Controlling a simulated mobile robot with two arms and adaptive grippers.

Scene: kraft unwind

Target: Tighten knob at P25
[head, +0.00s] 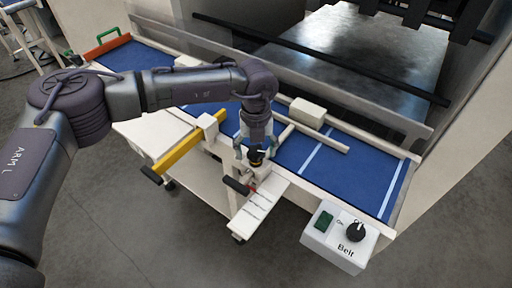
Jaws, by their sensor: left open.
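My left gripper (256,152) points down over the guide assembly at the front edge of the blue belt. Its fingers are open and stand on either side of a small dark knob (257,154). I cannot tell whether they touch it. Just in front lies a white plate (262,208) with dark scale marks and a small red mark near its upper end. The label text is too small to read, so I cannot confirm P25. A black handle (236,186) sticks out left of the plate. My right gripper is not in view.
The blue belt (345,170) with white stripes runs behind, with a cream block (307,112) on its back side. A yellow bar (180,152) projects at the left. A belt control box (335,248) with a black dial stands front right. A green handle (108,33) is far left.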

